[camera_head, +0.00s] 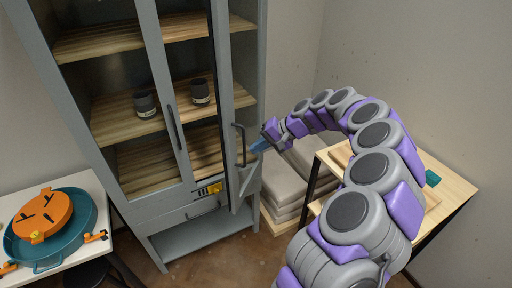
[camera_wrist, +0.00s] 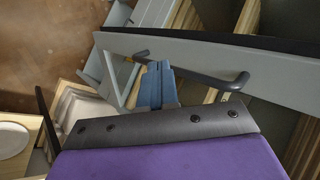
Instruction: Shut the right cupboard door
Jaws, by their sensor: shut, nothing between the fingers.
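The grey cupboard (camera_head: 182,205) has two framed doors. Its right door (camera_head: 222,80) stands open, swung outward, with a dark bar handle (camera_head: 239,146). The left door (camera_head: 160,75) looks shut and has its own dark handle (camera_head: 174,128). My gripper (camera_head: 260,146) has blue fingers and is just right of the right door's handle. In the wrist view the shut, empty fingers (camera_wrist: 157,84) point at the grey door frame (camera_wrist: 260,66), and the handle (camera_wrist: 205,76) runs close by their tips. I cannot tell whether they touch.
Two dark cups (camera_head: 145,104) (camera_head: 200,92) stand on a cupboard shelf. A yellow item (camera_head: 212,188) shows low in the cupboard. Grey stacked slabs (camera_head: 284,180) and a wooden table (camera_head: 455,188) are at right. A white table (camera_head: 92,180) with a teal tray and orange object is at left.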

